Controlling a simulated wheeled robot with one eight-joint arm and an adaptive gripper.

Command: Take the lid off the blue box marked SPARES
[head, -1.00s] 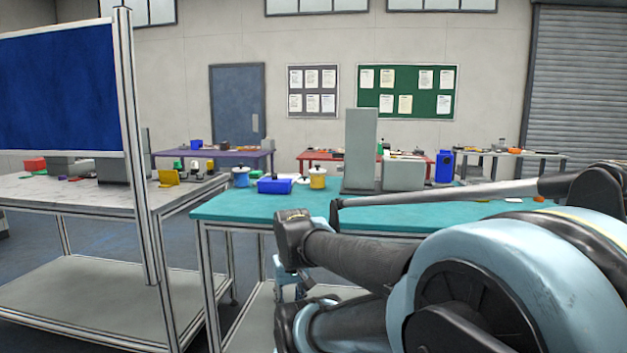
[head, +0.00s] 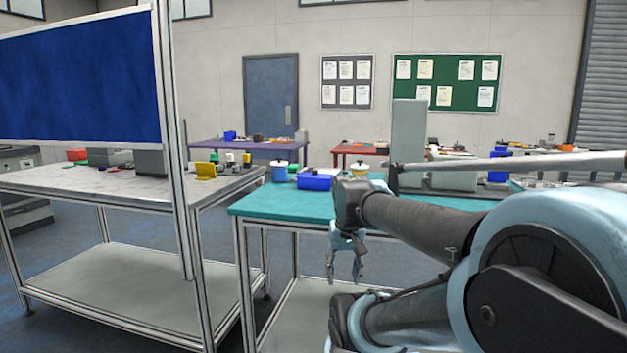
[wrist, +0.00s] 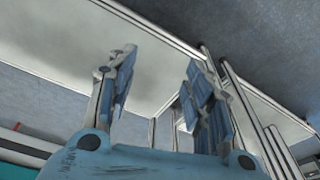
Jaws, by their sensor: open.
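A blue box (head: 313,181) sits near the back left of the teal-topped table (head: 268,205). Something whitish shows on its top, and any SPARES marking is too small to read. My gripper (head: 345,278) hangs in front of the table, below the level of its top and well short of the box. In the wrist view my gripper (wrist: 157,75) has its two fingers apart with nothing between them. The box does not show clearly in the wrist view.
A marble-topped table (head: 120,183) with a blue panel (head: 80,80) stands at left. A gap separates the tables.

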